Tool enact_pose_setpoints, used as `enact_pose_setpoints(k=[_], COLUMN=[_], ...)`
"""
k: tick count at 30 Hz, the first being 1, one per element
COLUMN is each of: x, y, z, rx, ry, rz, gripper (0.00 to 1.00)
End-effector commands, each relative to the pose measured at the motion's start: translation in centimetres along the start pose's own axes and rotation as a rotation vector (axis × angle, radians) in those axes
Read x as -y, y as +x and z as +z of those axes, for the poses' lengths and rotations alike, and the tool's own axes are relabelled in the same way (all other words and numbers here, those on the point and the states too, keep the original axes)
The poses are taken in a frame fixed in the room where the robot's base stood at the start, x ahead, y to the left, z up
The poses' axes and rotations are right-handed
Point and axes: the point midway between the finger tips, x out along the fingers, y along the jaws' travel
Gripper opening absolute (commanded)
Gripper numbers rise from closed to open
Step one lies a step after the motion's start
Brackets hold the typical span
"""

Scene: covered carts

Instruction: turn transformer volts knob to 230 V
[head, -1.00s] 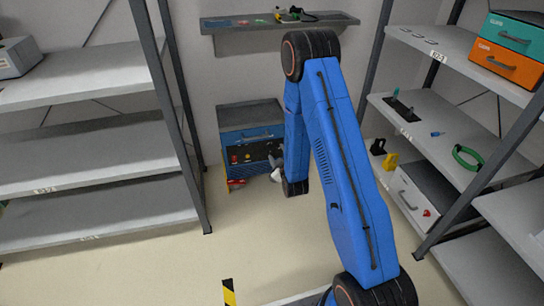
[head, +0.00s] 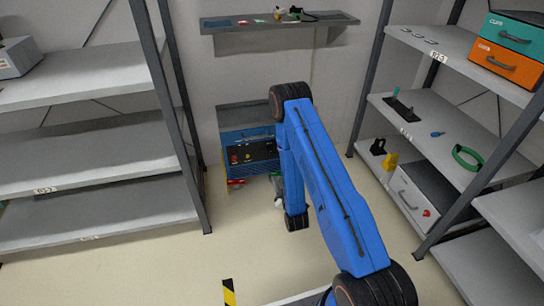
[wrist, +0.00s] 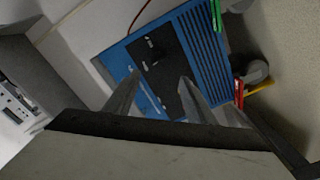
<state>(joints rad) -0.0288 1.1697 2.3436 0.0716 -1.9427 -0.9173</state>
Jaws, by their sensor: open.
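The transformer appears as a blue box (head: 249,153) with a black front panel, standing low at the back wall in the head view. In the wrist view the blue box (wrist: 148,100) lies tilted across the picture, with vent slots on its right part. A black knob (wrist: 155,58) sits on its dark panel, with small pale marks around it too small to read. My gripper (wrist: 156,92) is open and empty. Its two fingers point towards the panel, one on each side below the knob, apart from it. In the head view my gripper is mostly hidden behind my arm.
Shelf racks stand left (head: 110,180) and right (head: 440,130). A wall shelf (head: 280,22) with small items hangs above the box. Red (wrist: 240,94) and green (wrist: 217,18) items lie beside the box in the wrist view.

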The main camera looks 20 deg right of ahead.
Motion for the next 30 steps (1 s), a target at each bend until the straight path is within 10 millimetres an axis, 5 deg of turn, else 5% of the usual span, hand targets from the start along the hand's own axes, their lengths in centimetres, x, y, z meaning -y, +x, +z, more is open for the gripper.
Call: enact_pose_setpoints(k=[21,30], x=[-0.1,0.0], y=[12.5,15.4], z=[0.0,0.0], rx=[-0.001,0.000], ry=[0.001,0.001], rz=[0.001,0.000], gripper=[0.50,0.50])
